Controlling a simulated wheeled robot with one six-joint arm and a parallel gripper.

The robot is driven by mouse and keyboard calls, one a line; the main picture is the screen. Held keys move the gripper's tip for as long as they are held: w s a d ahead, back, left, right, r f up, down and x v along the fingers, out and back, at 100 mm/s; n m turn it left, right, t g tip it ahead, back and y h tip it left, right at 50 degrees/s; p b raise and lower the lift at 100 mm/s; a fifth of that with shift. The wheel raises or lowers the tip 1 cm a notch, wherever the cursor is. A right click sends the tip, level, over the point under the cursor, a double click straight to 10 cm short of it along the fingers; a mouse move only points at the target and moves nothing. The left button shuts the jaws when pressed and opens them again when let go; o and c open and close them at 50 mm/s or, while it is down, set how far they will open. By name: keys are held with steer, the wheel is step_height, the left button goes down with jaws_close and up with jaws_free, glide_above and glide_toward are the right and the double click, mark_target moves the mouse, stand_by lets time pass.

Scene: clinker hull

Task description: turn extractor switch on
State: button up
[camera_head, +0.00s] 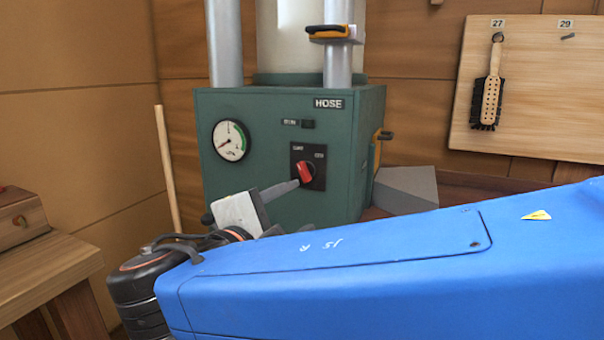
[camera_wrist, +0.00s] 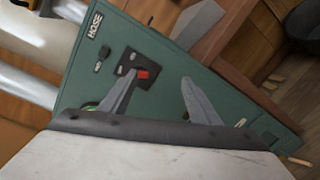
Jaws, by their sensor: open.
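The extractor is a green box (camera_head: 270,200) with a round gauge (camera_head: 231,140) and a HOSE label. Its switch is a red knob (camera_head: 305,171) on a black plate (camera_head: 319,183) on the front face. In the wrist view the red knob (camera_wrist: 142,74) shows near the tip of the left finger. My gripper (camera_wrist: 160,88) is open, with its two grey fingers spread and nothing between them. In the head view one finger of my gripper (camera_head: 290,186) points at the knob and overlaps its lower left. I cannot tell whether it touches. The other finger is hidden there.
A wooden bench (camera_head: 45,260) stands at the left. A wooden stick (camera_head: 167,170) leans beside the box. A brush (camera_head: 489,85) hangs on a board (camera_head: 550,110) at the right. A grey wedge-shaped piece (camera_head: 405,190) lies right of the box. Grey pipes (camera_head: 224,45) rise above it.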

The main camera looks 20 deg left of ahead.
steer(key=s+a+r+t+y, duration=0.1)
steer(key=s+a, duration=0.2)
steer(key=a, duration=0.1)
steer(key=n, duration=0.1)
glide_toward(304, 173)
steer(key=w, duration=0.6)
steer(key=w+d, duration=0.1)
steer(key=w, duration=0.2)
steer(key=c, duration=1.1)
steer(key=shift+o, duration=0.2)
